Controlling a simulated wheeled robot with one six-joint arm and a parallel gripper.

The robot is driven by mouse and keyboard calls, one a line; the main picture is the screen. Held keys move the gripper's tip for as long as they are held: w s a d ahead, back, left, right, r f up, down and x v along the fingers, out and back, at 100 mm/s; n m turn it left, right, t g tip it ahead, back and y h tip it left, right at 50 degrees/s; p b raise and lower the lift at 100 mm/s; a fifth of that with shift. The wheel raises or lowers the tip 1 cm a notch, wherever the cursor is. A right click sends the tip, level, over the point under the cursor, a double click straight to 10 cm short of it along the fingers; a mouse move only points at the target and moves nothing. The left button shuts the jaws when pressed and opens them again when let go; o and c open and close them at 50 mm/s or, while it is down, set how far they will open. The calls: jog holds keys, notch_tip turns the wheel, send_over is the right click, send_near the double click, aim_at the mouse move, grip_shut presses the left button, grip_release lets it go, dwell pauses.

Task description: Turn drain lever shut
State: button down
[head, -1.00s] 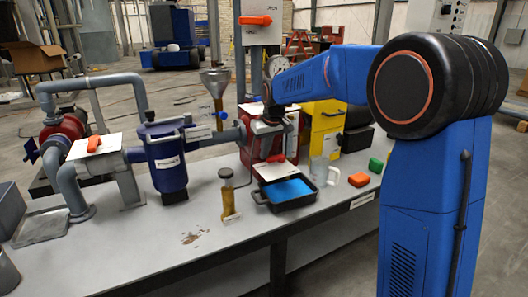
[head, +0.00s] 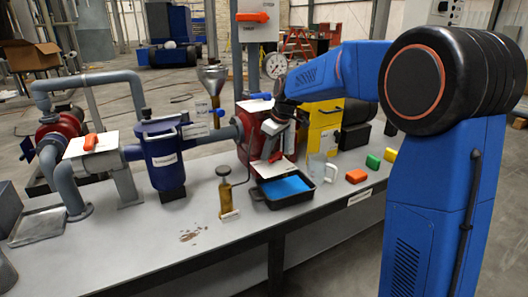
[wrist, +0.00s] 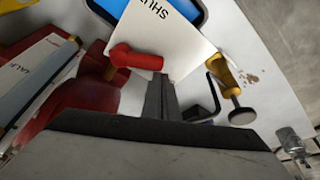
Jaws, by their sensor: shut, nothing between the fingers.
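The red drain lever (wrist: 137,58) shows in the wrist view, lying across the edge of a white plate (wrist: 160,28) lettered with what looks like "SHUT". Its pivot is at the left and its free end points right. My gripper (wrist: 159,78) is shut and empty, its fingertips right by the lever's free end. I cannot tell whether they touch it. In the head view my gripper (head: 269,156) hangs low in front of the red housing (head: 252,148), above the white plate (head: 275,168), and hides the lever there.
A black tray with blue liquid (head: 285,187) stands just in front of the plate. A blue filter vessel (head: 164,160) and an orange lever (head: 90,142) are further left.

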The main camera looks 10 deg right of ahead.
aim_at(279, 155)
jog(key=n, duration=0.1)
jog(key=s+d+n, duration=0.1)
jog(key=shift+s+d+n+g+y, duration=0.1)
jog(key=shift+s+n+g+y, duration=0.05)
jog(key=shift+n+g+y, duration=0.2)
jog(key=d+n, duration=0.1)
jog(key=s+n+g, duration=0.1)
jog(key=n, duration=0.1)
jog(key=d+n+g, duration=0.1)
jog(key=n, duration=0.1)
jog(key=shift+s+d+n, duration=0.2)
jog(key=shift+d+n, duration=0.05)
jog(key=shift+d, duration=0.05)
jog(key=d+n, duration=0.2)
jog(key=shift+s+n+g, duration=0.15)
jog(key=shift+n+g, duration=0.15)
jog(key=shift+g, duration=0.05)
jog(key=shift+d, duration=0.15)
